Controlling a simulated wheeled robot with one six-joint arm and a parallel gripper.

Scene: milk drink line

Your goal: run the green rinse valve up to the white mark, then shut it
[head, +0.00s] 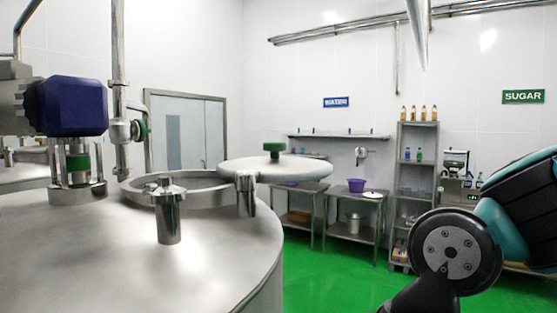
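A green handwheel (143,130) sits on a round steel valve body (124,131) on the vertical pipe at the left, above the tank top. It looks like the green valve, seen nearly edge-on; whether it is open or shut cannot be told. A second green knob (274,147) is on top of the raised, swung-aside round lid (274,168). I cannot make out a white mark. My gripper is out of view; only dark and teal links of my arm show at the lower right, well apart from the handwheel.
The steel tank top (110,245) fills the lower left, with an open hatch ring (150,196), a capped steel stub (169,220) and a blue motor (70,107). Beyond are a steel table with a purple tub (356,185) and a shelf rack (404,205). Green floor (330,285) is clear between.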

